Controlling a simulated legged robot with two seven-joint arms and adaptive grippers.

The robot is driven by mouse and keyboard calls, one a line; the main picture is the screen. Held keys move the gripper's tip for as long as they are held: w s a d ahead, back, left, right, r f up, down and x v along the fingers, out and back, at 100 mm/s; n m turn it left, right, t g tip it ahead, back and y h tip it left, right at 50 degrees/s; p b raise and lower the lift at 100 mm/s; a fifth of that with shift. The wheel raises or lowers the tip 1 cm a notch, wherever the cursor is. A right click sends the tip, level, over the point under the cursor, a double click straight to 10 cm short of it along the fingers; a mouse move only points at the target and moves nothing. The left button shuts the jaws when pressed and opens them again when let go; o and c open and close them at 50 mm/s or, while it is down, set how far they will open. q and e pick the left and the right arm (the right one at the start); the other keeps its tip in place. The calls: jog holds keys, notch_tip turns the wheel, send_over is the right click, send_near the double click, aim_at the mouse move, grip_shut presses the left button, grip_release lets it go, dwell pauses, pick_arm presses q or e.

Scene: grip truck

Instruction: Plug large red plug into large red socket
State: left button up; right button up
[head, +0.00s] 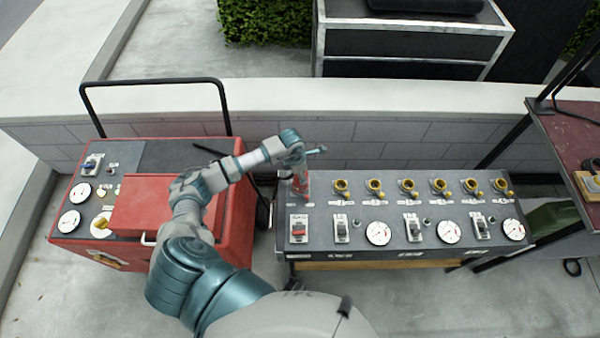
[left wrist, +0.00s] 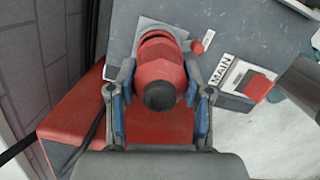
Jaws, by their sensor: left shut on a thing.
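The large red plug (left wrist: 160,75), with a dark rear end, is between the blue-padded fingers of my left gripper (left wrist: 157,92), which is shut on it. In the head view the red plug (head: 301,184) stands at the upper left corner of the grey control panel, below my left gripper (head: 299,170). In the wrist view the plug's front meets a red ring on a light plate (left wrist: 146,28), which looks like the red socket. The plug hides most of the socket, so I cannot tell how deep it sits. My right gripper is out of view.
The grey panel (head: 360,252) carries yellow sockets (head: 374,187), gauges (head: 378,233) and switches. A red MAIN switch (left wrist: 258,87) is close to the plug. A red generator cart (head: 235,225) stands left, and a block wall (head: 380,140) runs behind.

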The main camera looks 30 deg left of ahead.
pick_arm(q)
jog(key=shift+f, duration=0.2)
jog(key=shift+a+f, duration=0.1)
jog(key=shift+f, duration=0.1)
jog(key=shift+a+f+b, duration=0.15)
jog(key=shift+f+b, duration=0.1)
jog(key=shift+b, duration=0.15)
jog(key=shift+d+f+b, duration=0.2)
jog(key=shift+f+b, duration=0.1)
jog(key=shift+f, duration=0.05)
jog(key=shift+a+f, duration=0.15)
jog(key=shift+f, duration=0.25)
jog(key=shift+f+b, duration=0.2)
jog(key=shift+b, duration=0.25)
jog(key=o, duration=1.5)
jog(key=shift+c, duration=0.2)
